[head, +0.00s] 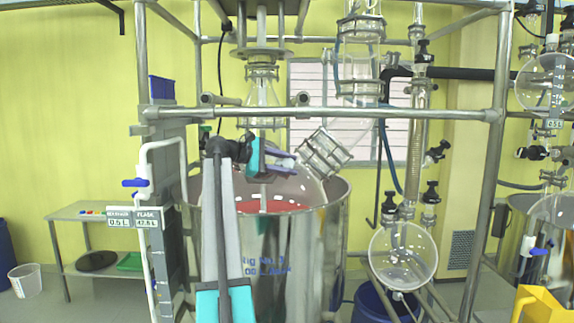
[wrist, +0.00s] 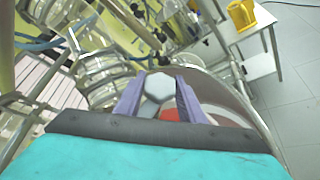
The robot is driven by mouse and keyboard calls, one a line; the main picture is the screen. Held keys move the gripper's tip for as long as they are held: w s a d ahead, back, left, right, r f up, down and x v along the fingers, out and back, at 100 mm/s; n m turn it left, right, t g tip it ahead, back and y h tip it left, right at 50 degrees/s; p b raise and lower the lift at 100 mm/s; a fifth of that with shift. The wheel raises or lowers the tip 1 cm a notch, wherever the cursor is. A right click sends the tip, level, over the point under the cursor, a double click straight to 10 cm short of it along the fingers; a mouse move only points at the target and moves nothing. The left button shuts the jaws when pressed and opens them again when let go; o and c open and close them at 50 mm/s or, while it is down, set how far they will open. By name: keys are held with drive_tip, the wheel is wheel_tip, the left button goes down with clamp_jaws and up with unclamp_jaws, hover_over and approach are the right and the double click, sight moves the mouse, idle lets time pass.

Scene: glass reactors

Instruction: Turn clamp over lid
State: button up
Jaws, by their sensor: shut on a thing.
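My gripper (head: 282,165) is over the near part of a large steel vessel (head: 290,250), left of a tilted glass neck with a metal flange (head: 325,152). In the wrist view, its two purple fingers (wrist: 160,100) are shut around a pale grey piece with a hexagonal head (wrist: 157,86), which looks like the clamp. A pale bit of this piece shows at the fingertips in the head view (head: 289,163). Red material (wrist: 172,115) shows below it inside the vessel. I cannot make out the lid clearly, or whether the clamp lies over it.
A metal frame bar (head: 330,113) crosses above the vessel. A round glass flask (head: 403,255) hangs to the right. A yellow container (head: 540,303) is at the lower right. A side table (head: 85,212) stands at the left wall.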

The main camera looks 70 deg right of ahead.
drive_tip(key=shift+s+f, duration=0.2)
drive_tip(key=shift+s, duration=0.05)
drive_tip(key=o, duration=0.9)
drive_tip(key=shift+o, duration=0.7)
drive_tip(key=shift+s+d, duration=0.15)
drive_tip(key=shift+d, duration=0.05)
drive_tip(key=shift+w+a+r, duration=0.15)
drive_tip(key=shift+w+a, duration=0.1)
drive_tip(key=shift+w, duration=0.15)
drive_tip(key=b+v, duration=0.3)
drive_tip(key=v, duration=1)
drive_tip(key=shift+a, duration=0.15)
